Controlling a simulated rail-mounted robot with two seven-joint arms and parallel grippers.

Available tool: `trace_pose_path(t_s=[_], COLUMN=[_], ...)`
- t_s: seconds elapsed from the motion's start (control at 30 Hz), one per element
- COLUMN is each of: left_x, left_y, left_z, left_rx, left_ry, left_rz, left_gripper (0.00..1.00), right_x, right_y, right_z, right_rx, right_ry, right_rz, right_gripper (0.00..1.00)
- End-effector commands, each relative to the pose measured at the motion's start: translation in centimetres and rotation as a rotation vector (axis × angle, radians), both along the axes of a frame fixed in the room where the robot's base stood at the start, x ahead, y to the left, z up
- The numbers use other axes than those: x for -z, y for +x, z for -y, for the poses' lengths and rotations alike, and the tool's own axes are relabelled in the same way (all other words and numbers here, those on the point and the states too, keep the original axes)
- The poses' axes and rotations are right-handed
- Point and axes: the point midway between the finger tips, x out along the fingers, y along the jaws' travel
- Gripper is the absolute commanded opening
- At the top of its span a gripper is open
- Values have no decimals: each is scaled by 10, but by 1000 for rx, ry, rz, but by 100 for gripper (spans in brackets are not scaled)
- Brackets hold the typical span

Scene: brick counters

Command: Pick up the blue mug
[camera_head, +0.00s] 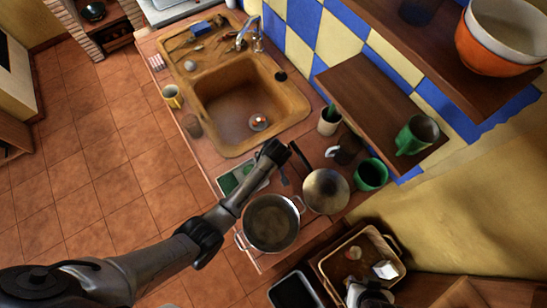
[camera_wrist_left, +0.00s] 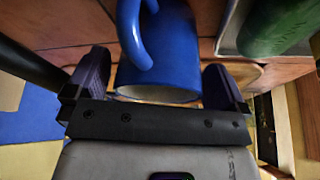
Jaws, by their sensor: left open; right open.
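The blue mug (camera_wrist_left: 172,50) fills the upper middle of the left wrist view, its handle toward the camera and its pale rim at the bottom. My left gripper (camera_wrist_left: 158,88) is open, with one dark finger on each side of the mug; contact is not clear.
The sink (camera_head: 205,95) lies beyond. A green mug (camera_head: 417,134) sits on the wooden shelf (camera_head: 365,90). A green object (camera_wrist_left: 275,25) is beside the blue mug in the left wrist view.

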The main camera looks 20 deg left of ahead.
Motion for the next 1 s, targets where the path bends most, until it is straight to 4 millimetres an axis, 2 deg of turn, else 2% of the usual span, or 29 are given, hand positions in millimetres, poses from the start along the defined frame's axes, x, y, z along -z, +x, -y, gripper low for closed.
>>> trace_pose_path(t_s=[0.13, 0.4, 0.9, 1.0], left_x=[8, 9, 9, 8], left_y=[3, 3, 3, 3], left_z=[-2, -2, -2, -2], left_rx=[0, 0, 0, 0], left_ry=[0, 0, -1, 0], left_rz=[1, 1, 1, 1], left_gripper=[100, 99, 51, 47], right_x=[2, 1, 1, 1], right_y=[0, 0, 0, 0], right_z=[1, 3, 1, 0], right_rx=[-3, -6, 0, 1], right_ry=[-5, -9, -2, 0], right_rz=[0, 0, 0, 0], right_gripper=[43, 43, 43, 43])
